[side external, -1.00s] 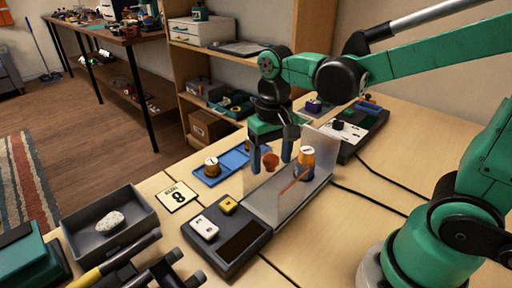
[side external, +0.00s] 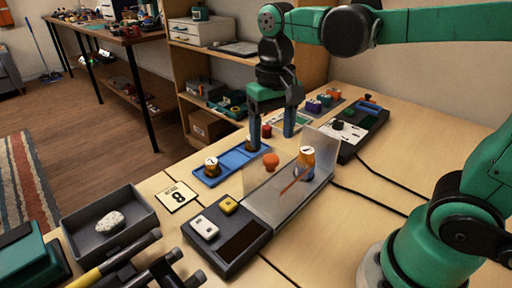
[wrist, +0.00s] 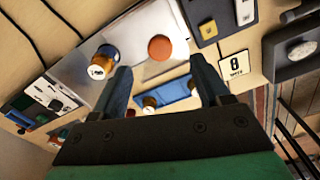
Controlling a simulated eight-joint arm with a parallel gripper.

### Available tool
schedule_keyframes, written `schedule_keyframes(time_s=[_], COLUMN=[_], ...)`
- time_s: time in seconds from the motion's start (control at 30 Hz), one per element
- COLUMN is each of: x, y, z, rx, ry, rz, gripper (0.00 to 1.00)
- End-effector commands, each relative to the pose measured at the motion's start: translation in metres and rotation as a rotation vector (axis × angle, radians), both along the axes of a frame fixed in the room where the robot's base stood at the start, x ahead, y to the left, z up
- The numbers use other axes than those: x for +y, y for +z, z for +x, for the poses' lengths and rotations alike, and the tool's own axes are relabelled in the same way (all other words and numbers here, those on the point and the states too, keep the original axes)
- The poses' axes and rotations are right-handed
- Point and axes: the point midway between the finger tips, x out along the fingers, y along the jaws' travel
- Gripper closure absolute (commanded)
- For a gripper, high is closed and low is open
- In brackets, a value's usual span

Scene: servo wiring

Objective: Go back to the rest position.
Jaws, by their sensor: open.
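My gripper (side external: 270,132) is open and empty, raised above the table near the blue tray. Its two blue fingers also show apart in the wrist view (wrist: 165,85). An orange-and-dark cylinder with a pale top (side external: 307,162) stands by the clear panel of the grey device, and it also shows in the wrist view (wrist: 102,62). An orange round knob (side external: 271,160) sits near it, apart from the fingers.
The blue tray (side external: 238,163) holds small cylinders. A card marked 8 (side external: 177,197), a grey tray with a pale stone (side external: 84,243) and a dark control box (side external: 366,128) lie around. Shelves (side external: 232,62) stand behind. Cables cross the right side.

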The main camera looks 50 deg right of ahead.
Motion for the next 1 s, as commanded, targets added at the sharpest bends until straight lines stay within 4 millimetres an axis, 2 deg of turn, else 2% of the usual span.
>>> schedule_keyframes(time_s=[0.53, 0.7, 1.0], x=[0.000, -0.012, -0.013], y=[-0.056, -0.056, -0.055], z=[0.000, 0.000, 0.000], rx=[0.002, 0.002, 0.002], ry=[0.001, -0.001, 0.001], rz=[0.000, 0.000, 0.000], gripper=[0.31, 0.31, 0.31])
